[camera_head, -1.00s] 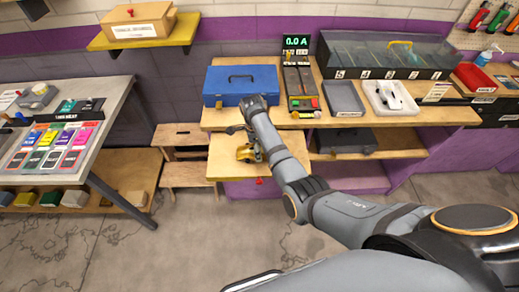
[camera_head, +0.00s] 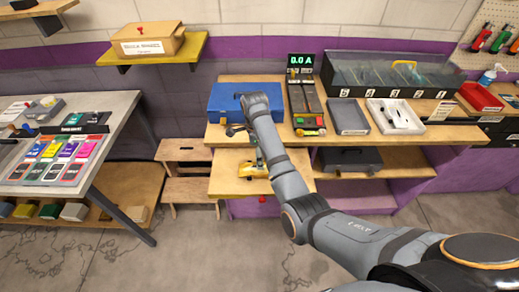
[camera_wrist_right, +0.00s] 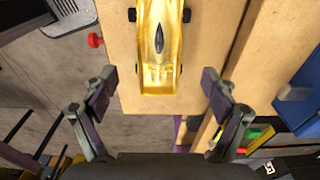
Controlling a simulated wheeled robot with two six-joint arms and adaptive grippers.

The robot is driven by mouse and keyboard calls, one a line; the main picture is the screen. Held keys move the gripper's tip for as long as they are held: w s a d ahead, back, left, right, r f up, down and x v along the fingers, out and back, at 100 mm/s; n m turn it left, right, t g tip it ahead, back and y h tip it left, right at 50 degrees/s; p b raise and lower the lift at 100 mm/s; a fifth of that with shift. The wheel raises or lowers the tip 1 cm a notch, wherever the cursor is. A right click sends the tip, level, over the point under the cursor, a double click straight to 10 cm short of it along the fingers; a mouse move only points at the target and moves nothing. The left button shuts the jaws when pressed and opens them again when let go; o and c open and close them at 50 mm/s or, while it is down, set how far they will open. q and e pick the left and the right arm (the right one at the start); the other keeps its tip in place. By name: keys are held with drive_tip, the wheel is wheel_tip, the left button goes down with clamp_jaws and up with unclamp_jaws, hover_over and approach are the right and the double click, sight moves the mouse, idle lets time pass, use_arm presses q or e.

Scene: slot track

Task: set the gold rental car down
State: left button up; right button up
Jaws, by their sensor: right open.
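The gold rental car (camera_head: 251,170) rests on the low wooden ledge (camera_head: 228,184) that juts out in front of the bench. In the right wrist view the car (camera_wrist_right: 158,65) lies flat on the wood, a dark cockpit along its top. My right gripper (camera_wrist_right: 160,88) is open, its two fingers apart on either side of the car's near end and not touching it. My left gripper is in neither current view.
A blue toolbox (camera_head: 226,101), a current meter (camera_head: 304,100) and grey and white trays stand on the bench above. A red knob (camera_wrist_right: 95,40) sticks out at the ledge's edge. A wooden step stool (camera_head: 186,170) is left of the ledge. Bare wood surrounds the car.

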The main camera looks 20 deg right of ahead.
drive_tip(key=r, duration=0.5)
drive_tip(key=shift+a, duration=0.2)
drive_tip(key=shift+f, duration=0.1)
